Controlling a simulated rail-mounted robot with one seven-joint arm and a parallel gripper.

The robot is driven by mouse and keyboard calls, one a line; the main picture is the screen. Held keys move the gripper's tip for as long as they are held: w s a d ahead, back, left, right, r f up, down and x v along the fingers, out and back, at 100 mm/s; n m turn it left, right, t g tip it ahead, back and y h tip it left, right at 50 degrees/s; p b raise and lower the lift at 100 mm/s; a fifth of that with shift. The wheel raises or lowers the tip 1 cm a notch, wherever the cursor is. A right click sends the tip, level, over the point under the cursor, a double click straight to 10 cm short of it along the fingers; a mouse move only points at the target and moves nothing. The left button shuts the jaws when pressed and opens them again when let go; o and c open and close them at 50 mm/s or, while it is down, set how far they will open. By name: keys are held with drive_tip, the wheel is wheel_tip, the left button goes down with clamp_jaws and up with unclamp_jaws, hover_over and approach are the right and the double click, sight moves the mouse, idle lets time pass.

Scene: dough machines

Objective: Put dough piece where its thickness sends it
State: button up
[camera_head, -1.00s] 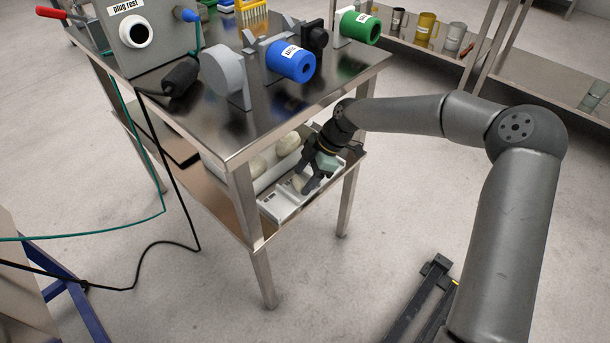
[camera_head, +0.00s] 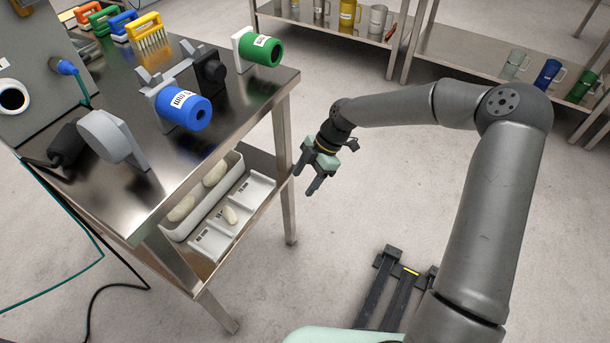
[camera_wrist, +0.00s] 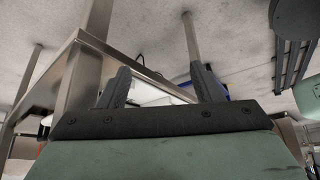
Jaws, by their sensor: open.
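The tray's compartments bear labels too small to read surely. Larger pale dough pieces (camera_head: 182,208) lie in a long white bin (camera_head: 236,163) beside it. My gripper (camera_head: 306,180) is open and empty, in free air to the right of the table, apart from the tray. In the wrist view my two fingers (camera_wrist: 163,78) are spread, and part of a white surface shows between them; no dough is visible there.
A blue roller (camera_head: 184,108) and a green roller (camera_head: 260,48) are on top. Racks with mugs stand behind. The floor around my gripper is clear.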

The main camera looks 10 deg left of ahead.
drive_tip(key=shift+d, duration=0.15)
drive_tip(key=s+d+r+m+t+h, duration=0.1)
drive_tip(key=s+d+r+m, duration=0.3)
drive_tip(key=s+d+m, duration=0.3)
drive_tip(key=s+d+r+m+h, duration=0.2)
drive_tip(key=s+d+r+m, duration=0.3)
drive_tip(key=s+d+m, duration=0.2)
drive_tip(key=s+d+r+m+t+h, duration=0.1)
drive_tip(key=s+d+r+m, duration=0.4)
drive_tip(key=s+m, duration=0.5)
drive_tip(key=shift+s+d+m+t+h, duration=0.3)
drive_tip(key=shift+d+h, duration=0.2)
drive_tip(key=shift+d, duration=0.45)
drive_tip(key=shift+c, duration=0.2)
